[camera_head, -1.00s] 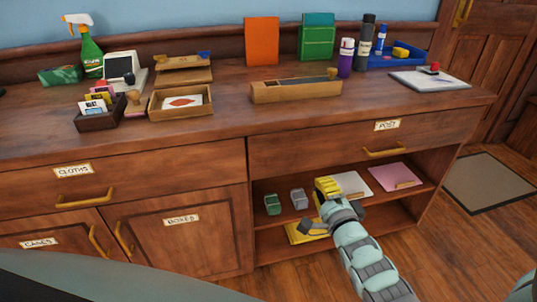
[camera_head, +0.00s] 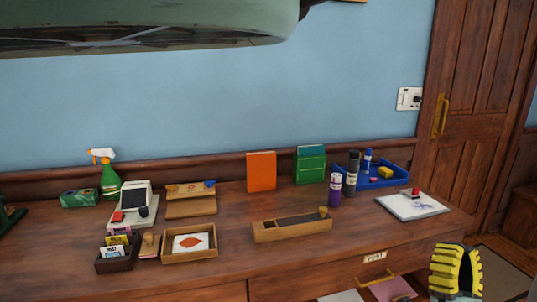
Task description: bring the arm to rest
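My gripper (camera_head: 456,270) shows at the lower right as a yellow and black ribbed part, in front of the counter's right end. The bottom edge of the picture cuts it off, and most of my arm is out of view. I cannot make out two separate fingertips, so whether it is open or shut is unclear. Nothing can be seen held in it.
The wooden counter (camera_head: 355,232) carries a spray bottle (camera_head: 110,180), an open wooden box (camera_head: 190,257), a long wooden box (camera_head: 292,230), a blue tray (camera_head: 397,181) and a clipboard (camera_head: 412,210). A wooden door (camera_head: 475,110) stands at right.

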